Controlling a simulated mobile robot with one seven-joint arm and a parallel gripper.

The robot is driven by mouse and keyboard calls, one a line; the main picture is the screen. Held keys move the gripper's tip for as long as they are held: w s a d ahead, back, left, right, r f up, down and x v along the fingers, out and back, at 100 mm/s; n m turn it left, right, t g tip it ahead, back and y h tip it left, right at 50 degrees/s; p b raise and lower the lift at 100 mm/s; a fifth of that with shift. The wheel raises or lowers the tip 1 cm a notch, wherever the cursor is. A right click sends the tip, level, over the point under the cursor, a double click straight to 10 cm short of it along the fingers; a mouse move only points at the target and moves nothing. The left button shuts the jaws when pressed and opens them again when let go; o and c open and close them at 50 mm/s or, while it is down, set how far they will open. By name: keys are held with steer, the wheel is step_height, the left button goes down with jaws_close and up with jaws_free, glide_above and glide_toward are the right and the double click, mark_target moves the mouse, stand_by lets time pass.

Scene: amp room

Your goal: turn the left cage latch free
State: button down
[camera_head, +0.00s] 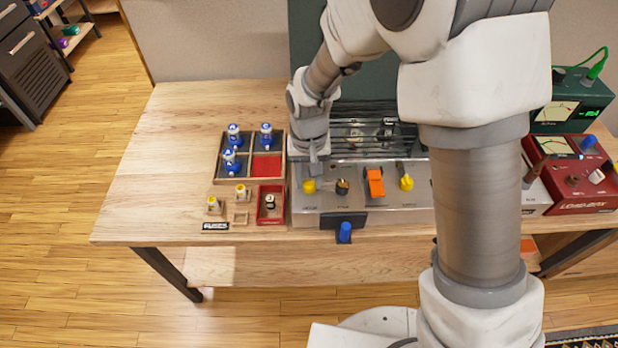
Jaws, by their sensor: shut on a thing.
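The amp (375,212) is a silver chassis on the bench with a dark barred cage (365,140) on top.
A black knob (342,187) and an orange switch (375,182) sit between the latches. Left stands a divided tray (222,167) with blue-and-white tubes and, in front, a small red tray (262,215). A red load box (585,200) is right. The bench's left end is clear.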

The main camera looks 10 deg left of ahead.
mark_target(310, 181)
stand_by(0.4)
steer(key=c, duration=0.6)
jaws_free()
steer(key=shift+o, duration=0.2)
steer(key=shift+r, duration=0.1)
step_height(310, 181, up, 17)
steer(key=p, duration=0.2)
steer(key=shift+r, duration=0.15)
steer(key=shift+d, duration=0.1)
